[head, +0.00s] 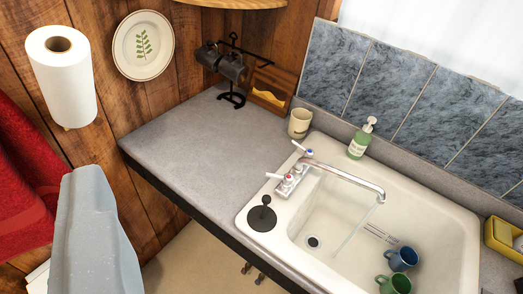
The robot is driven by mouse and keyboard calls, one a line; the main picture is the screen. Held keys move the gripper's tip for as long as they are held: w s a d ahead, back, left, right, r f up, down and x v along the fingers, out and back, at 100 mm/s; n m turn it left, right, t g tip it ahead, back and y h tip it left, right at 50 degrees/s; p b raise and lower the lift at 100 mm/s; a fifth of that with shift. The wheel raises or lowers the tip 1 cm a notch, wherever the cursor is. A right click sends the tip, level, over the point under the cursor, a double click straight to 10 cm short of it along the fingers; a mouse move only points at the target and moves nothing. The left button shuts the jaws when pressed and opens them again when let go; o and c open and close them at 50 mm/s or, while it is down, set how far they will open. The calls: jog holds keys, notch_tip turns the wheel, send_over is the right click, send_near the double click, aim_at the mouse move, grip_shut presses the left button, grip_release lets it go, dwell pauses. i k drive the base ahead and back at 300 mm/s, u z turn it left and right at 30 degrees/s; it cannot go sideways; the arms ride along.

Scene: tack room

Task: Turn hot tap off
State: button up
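The tap stands on the back left rim of the white sink (461,236). Its chrome spout (345,177) reaches right over the basin, and a thin stream of water (356,230) runs from its end. The hot tap handle (287,181), with a red mark, is the nearer one; its white lever points left. The cold tap handle (308,153), with a blue mark, is farther back; its lever points up and left. A light grey part of mine fills the lower left, well apart from the tap. No fingertips show, so I cannot tell its opening.
A black plunger-like stopper (262,214) sits on the sink's left corner. A cream cup (299,123) and green soap bottle (361,138) stand behind the tap. Blue (403,258) and green (394,284) mugs are in the basin. The grey counter (205,150) left is mostly clear.

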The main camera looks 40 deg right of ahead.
aim_at(288, 179)
jog(key=z, duration=0.35)
jog(key=i, duration=0.85)
jog(key=z, duration=0.6)
